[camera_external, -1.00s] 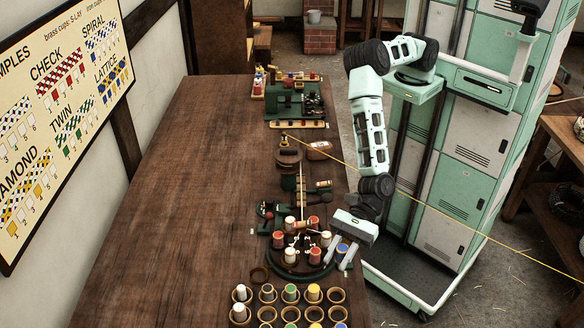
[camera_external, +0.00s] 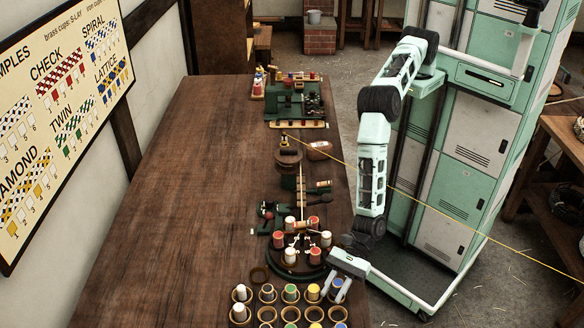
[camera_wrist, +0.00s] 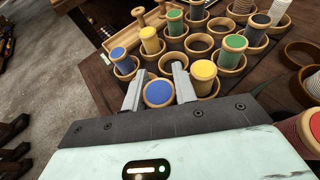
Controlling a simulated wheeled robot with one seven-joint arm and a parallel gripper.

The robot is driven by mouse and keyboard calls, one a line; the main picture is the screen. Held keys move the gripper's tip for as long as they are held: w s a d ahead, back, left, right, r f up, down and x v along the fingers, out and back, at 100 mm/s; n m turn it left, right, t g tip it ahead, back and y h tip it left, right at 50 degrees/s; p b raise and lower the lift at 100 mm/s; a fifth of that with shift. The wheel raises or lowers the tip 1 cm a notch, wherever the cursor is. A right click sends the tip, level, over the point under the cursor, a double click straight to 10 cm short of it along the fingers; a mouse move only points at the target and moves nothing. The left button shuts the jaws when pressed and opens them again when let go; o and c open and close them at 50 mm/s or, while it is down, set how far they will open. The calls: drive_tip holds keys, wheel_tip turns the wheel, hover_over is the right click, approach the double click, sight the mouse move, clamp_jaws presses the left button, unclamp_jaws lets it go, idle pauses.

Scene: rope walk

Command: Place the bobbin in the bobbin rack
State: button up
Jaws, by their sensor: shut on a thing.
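My gripper (camera_external: 338,290) is over the right edge of the bobbin rack (camera_external: 267,310) at the near end of the bench. In the wrist view, my gripper (camera_wrist: 159,88) is shut on a blue-topped bobbin (camera_wrist: 158,93), one finger on each side. The bobbin's lower part is hidden, so I cannot tell its height over the rack. The rack is a set of round wooden cups.
A round braiding stand (camera_external: 290,268) with red and white bobbins is just behind the rack. A green machine (camera_external: 285,105) stands farther back. A yellow cord (camera_external: 440,211) runs from the bench across to the right. The bench's left side (camera_external: 180,200) is clear.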

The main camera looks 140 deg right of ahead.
drive_tip(key=shift+f, duration=1.15)
drive_tip(key=shift+f, duration=0.2)
drive_tip(key=o, duration=0.7)
drive_tip(key=shift+r, duration=0.1)
